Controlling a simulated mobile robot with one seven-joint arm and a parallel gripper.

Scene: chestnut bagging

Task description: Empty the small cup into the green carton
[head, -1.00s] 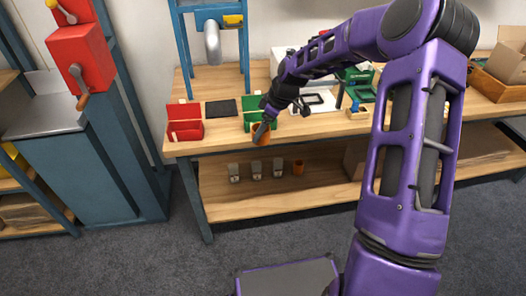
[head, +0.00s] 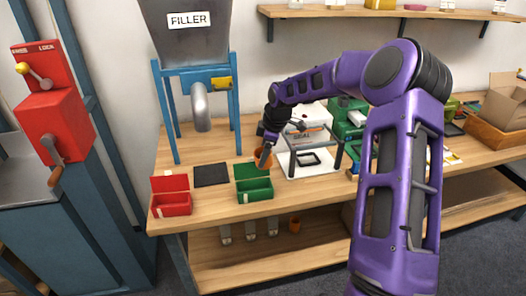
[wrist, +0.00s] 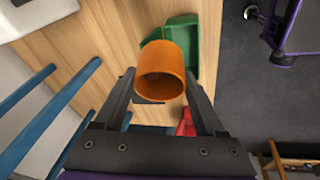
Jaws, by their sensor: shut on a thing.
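My gripper (head: 266,155) is shut on a small orange cup (wrist: 162,72). In the wrist view the cup sits between the two fingers, its open mouth facing the camera, and its inside looks empty where I can see it. In the head view the cup (head: 262,157) is partly hidden by the gripper. The green carton (head: 254,192) stands open on the bench, just below and slightly left of the cup. It also shows in the wrist view (wrist: 187,28), partly hidden behind the cup.
A red open carton (head: 171,204) and a dark square pad (head: 211,174) lie left of the green carton. The blue-framed filler (head: 195,75) stands behind them. A white-framed sealer (head: 308,160) stands close on the right.

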